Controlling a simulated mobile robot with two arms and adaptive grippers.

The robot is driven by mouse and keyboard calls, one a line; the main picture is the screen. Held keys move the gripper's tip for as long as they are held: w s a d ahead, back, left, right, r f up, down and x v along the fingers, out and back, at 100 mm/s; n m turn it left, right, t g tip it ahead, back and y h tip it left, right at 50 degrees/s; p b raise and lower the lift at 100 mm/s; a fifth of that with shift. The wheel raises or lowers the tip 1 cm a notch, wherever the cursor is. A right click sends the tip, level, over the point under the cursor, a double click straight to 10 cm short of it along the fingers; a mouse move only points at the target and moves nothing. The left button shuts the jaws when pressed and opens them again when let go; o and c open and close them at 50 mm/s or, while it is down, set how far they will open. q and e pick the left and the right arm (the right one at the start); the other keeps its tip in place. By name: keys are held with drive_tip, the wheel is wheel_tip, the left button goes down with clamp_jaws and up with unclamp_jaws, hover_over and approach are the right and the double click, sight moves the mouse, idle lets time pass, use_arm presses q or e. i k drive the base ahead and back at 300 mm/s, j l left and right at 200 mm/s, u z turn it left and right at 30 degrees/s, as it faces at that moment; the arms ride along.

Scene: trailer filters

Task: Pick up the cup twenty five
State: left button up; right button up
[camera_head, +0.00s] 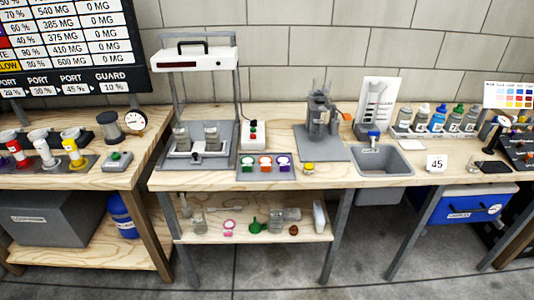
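No cup with a readable "25" shows in the head view. Two small grey, cup-like vessels, a left one (181,137) and a right one (211,135), stand side by side on the base of a white-topped rig (193,60). Their markings are too small to read. Pale bowl-shaped tops (72,133) sit above red, white and yellow fittings on the left bench; I cannot tell whether they are cups. Clear vessels (198,221) stand on the lower shelf. Neither of my grippers is in view.
A tray (266,174) with green, orange and purple round pieces lies at the middle bench's front edge. A grey sink (382,160), a "45" card (436,163) and several bottles (437,118) are to the right.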

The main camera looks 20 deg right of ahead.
sight(309, 165)
drive_tip(key=i+l, duration=0.15)
drive_tip(key=l, duration=0.25)
drive_tip(key=i+l, duration=0.1)
drive_tip(key=l, duration=0.35)
drive_tip(key=i+l, duration=0.15)
drive_tip(key=l, duration=0.25)
